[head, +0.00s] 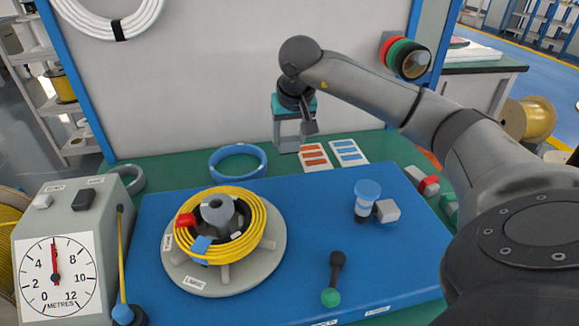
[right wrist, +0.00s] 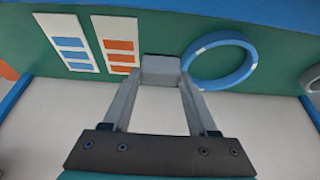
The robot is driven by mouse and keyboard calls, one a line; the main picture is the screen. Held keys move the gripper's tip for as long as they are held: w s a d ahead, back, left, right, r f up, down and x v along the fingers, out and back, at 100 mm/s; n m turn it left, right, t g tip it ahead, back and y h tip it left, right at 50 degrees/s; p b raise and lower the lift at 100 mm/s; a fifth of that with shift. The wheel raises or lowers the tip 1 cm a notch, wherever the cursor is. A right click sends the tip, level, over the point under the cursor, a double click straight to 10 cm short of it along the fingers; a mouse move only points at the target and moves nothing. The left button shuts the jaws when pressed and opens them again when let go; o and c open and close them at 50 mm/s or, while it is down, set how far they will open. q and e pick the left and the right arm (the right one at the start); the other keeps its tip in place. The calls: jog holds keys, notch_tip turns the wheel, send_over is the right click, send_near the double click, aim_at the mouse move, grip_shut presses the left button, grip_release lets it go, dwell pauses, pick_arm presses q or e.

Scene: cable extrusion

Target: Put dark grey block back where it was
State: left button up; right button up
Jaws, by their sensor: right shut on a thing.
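My right gripper (head: 289,148) is in the air over the back of the table, in front of the pale panel, with its fingers pointing down. It is shut on a grey block (right wrist: 161,68), which shows between the fingertips in the right wrist view. In the head view the fingers mostly hide this block. Its exact shade is hard to tell. My left gripper is not in view.
A yellow cable coil (head: 257,216) sits on a round stand at mid-left. A blue ring (head: 238,162) and orange and blue cards (head: 314,156) lie behind the mat. A dial machine (head: 70,240) stands at left. A green-ended tool (head: 331,296) lies in front.

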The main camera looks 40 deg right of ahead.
aim_at(290, 146)
notch_tip(290, 146, down, 4)
jog(key=shift+f+b, duration=0.1)
jog(key=shift+b, duration=0.5)
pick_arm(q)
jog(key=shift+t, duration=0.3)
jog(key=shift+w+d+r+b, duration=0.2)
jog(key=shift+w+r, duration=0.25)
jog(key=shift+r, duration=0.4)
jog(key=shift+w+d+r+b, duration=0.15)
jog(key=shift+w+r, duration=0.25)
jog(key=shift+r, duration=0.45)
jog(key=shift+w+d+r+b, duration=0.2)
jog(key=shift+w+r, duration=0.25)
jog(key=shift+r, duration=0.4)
pick_arm(e)
jog(key=shift+f, duration=1.55)
jog(key=shift+f, duration=0.2)
jog(key=o, duration=1.3)
jog(key=shift+c, duration=0.2)
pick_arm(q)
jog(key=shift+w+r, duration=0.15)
pick_arm(e)
jog(key=shift+r, duration=0.15)
